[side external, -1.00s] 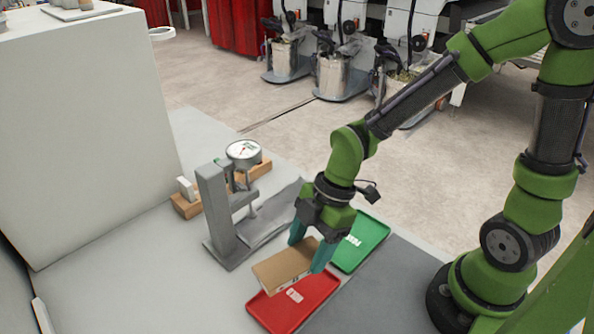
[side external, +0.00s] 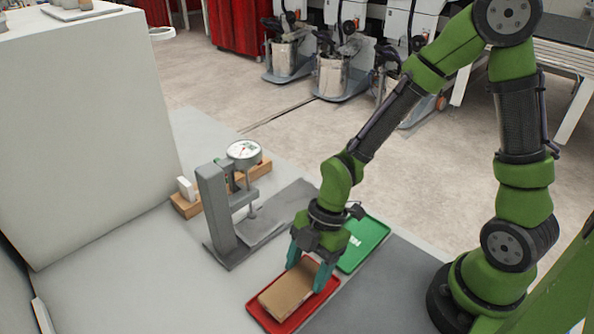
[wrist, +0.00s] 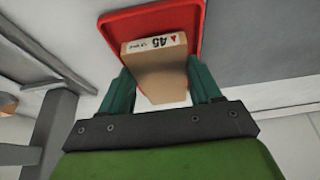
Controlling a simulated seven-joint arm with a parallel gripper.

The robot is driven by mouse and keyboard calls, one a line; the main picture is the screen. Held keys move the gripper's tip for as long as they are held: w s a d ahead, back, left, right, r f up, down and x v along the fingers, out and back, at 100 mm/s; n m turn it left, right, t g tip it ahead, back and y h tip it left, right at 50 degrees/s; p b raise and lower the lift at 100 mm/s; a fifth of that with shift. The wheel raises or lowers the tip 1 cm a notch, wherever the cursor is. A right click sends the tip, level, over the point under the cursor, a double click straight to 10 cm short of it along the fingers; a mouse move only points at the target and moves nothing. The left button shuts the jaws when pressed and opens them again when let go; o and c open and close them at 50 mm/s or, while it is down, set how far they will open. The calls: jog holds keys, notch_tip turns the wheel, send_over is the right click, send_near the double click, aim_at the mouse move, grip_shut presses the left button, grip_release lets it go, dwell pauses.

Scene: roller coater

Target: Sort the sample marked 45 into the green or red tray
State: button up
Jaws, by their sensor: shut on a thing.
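The sample is a flat brown block (side external: 287,293) with a pale edge label reading 45 in the wrist view (wrist: 160,75). My gripper (side external: 312,274) is shut on one end of it, a teal finger on each side. The block is over the red tray (side external: 256,309), within its outline; I cannot tell whether it touches the tray floor. The red tray also shows behind the block in the wrist view (wrist: 130,26). The green tray (side external: 372,236) lies just beyond the red one, partly hidden by my wrist.
A grey gauge stand (side external: 218,218) with a round dial (side external: 243,150) stands left of the trays. A wooden block (side external: 186,207) lies behind it. A large white cabinet (side external: 85,130) fills the left. The bench (side external: 150,270) in front of the stand is clear.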

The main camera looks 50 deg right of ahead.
jog(key=shift+f, duration=0.4)
jog(key=o, duration=1.2)
jog(key=shift+c, duration=0.2)
jog(key=shift+r, duration=0.1)
jog(key=shift+r, duration=3.4)
